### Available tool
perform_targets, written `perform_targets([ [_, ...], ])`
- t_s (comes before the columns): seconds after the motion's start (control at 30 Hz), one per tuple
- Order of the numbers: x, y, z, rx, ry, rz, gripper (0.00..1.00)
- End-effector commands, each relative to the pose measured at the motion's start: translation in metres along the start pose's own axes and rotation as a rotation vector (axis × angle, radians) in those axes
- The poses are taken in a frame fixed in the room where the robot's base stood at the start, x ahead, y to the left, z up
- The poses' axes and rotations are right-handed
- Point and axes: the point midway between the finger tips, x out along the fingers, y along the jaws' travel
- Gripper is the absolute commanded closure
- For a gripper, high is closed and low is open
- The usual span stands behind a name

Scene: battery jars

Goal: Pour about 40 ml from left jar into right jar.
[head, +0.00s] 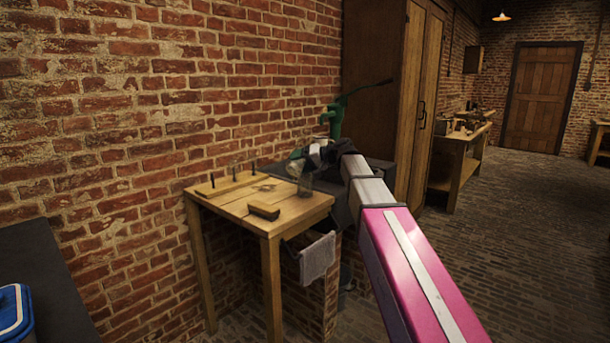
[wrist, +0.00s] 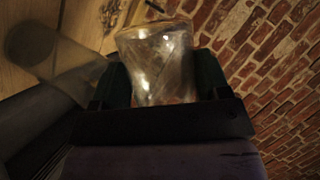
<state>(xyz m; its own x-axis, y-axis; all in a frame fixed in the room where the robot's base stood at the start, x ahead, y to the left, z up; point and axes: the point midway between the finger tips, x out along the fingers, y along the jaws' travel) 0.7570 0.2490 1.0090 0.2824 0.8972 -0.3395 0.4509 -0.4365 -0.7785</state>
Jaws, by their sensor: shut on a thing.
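My gripper (head: 316,153) is shut on a clear glass jar (head: 296,164), held above the right side of the wooden table. This jar looks tilted to the left in the head view. In the wrist view the held jar (wrist: 158,62) sits between the two dark fingers (wrist: 163,85). A second clear glass jar (head: 306,184) stands on the table just below the held one. It also shows left of the held jar in the wrist view (wrist: 42,50). I cannot make out the liquid level in either jar or any stream between them.
A green hand pump (head: 336,118) stands behind my gripper. A grey towel (head: 317,258) hangs at the table's right side.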

Motion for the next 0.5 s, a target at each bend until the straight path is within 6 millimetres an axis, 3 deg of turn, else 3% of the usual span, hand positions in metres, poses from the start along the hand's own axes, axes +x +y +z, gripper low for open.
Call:
perform_targets([
  [0.5,-0.0013,-0.0036,-0.0026,0.116,-0.022,-0.044,0.62],
])
